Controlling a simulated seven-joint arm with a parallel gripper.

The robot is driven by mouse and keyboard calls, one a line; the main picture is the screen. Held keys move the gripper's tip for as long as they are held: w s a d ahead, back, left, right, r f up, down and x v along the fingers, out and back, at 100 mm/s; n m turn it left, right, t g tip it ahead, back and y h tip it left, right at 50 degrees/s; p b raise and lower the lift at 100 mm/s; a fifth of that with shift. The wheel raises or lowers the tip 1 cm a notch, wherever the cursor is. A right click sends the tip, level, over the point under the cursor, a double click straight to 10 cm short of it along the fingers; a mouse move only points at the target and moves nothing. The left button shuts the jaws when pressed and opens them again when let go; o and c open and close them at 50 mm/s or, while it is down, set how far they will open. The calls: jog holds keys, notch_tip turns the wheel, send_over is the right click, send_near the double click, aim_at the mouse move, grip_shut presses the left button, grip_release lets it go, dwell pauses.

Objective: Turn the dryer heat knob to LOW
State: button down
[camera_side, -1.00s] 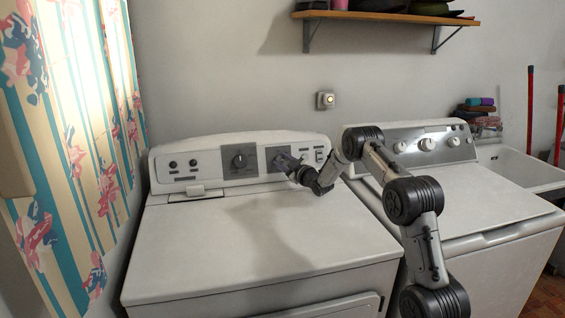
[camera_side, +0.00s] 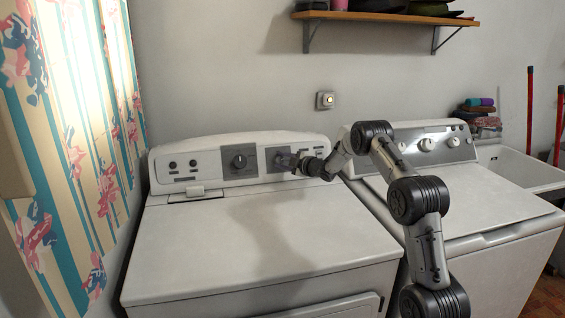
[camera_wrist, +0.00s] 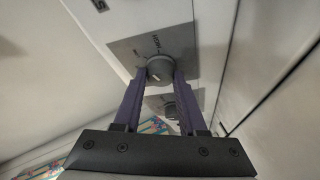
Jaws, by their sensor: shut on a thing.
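The dryer's control panel (camera_side: 215,163) runs along the back of the left machine. My gripper (camera_side: 284,159) is at the right one of its two dark knob plates, jaws shut on the knob there. In the side view my fingers mostly hide that knob. The wrist view shows the dark round knob (camera_wrist: 160,69) between my two purple fingers (camera_wrist: 160,80), one on each side.
A second large knob (camera_side: 239,161) sits on the plate to the left; it also shows between my fingers in the wrist view (camera_wrist: 169,108). A washer (camera_side: 480,195) stands at right under my arm. The dryer's top (camera_side: 240,240) is clear.

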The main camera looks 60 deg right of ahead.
jog(key=shift+r+n+g+y, duration=0.1)
jog(key=shift+n+g+y, duration=0.3)
jog(key=shift+n, duration=0.65)
jog(key=shift+n+g+y, duration=0.2)
jog(key=shift+n+g, duration=0.3)
jog(key=shift+n, duration=0.55)
jog(key=shift+c, duration=2.3)
grip_release()
jog(key=v, duration=1.3)
jog(key=shift+s, duration=0.4)
jog(key=shift+a+r, duration=0.1)
jog(key=shift+r, duration=0.05)
